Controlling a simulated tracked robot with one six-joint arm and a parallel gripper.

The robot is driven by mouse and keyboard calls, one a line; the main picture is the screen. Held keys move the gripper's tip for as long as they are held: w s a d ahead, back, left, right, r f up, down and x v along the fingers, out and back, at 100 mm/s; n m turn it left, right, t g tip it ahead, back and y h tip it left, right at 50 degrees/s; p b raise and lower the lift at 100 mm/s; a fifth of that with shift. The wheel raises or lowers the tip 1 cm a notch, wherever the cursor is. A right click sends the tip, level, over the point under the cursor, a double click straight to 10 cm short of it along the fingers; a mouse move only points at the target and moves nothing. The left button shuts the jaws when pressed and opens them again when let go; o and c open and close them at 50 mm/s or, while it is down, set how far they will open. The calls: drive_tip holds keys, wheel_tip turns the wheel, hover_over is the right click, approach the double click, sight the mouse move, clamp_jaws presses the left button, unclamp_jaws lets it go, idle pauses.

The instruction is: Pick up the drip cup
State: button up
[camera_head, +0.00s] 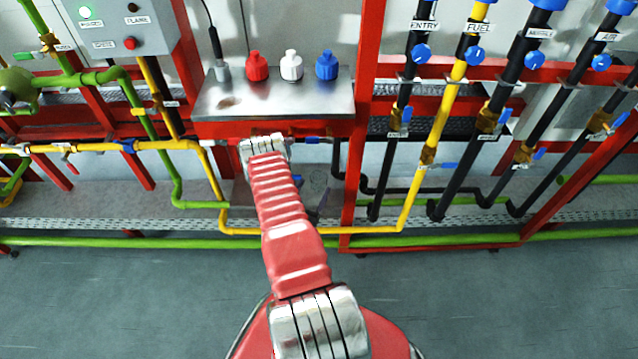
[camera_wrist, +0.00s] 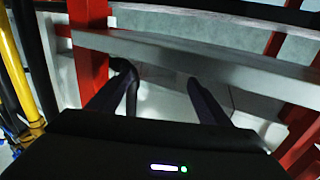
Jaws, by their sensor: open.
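Pale surfaces show between and beyond the fingers; I cannot make out the cup there. In the head view, my arm reaches under the shelf and mostly hides the gripper.
The steel shelf (camera_head: 275,98) overhangs this spot, carrying red (camera_head: 257,66), white (camera_head: 291,66) and blue (camera_head: 326,66) bottles. A yellow pipe (camera_head: 370,231) runs low in front. A red upright (camera_head: 365,70) and several black pipes stand to the right. A grey beam (camera_wrist: 200,62) crosses the wrist view.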

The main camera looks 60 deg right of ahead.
sight(319, 177)
drive_tip(key=shift+d, duration=0.15)
drive_tip(key=shift+w+d+r, duration=0.1)
drive_tip(key=shift+d+r, duration=0.05)
drive_tip(key=shift+d, duration=2.45)
drive_tip(key=shift+c, duration=0.6)
drive_tip(key=c, duration=1)
drive_tip(key=shift+r, duration=0.15)
drive_tip(key=shift+r, duration=0.55)
drive_tip(key=shift+a+r, duration=0.3)
drive_tip(key=shift+r, duration=0.25)
drive_tip(key=shift+a+r, duration=0.3)
drive_tip(key=shift+r, duration=0.2)
drive_tip(key=s+a, duration=0.1)
drive_tip(key=a, duration=1.5)
drive_tip(key=shift+s+a, duration=0.2)
drive_tip(key=shift+a, duration=0.2)
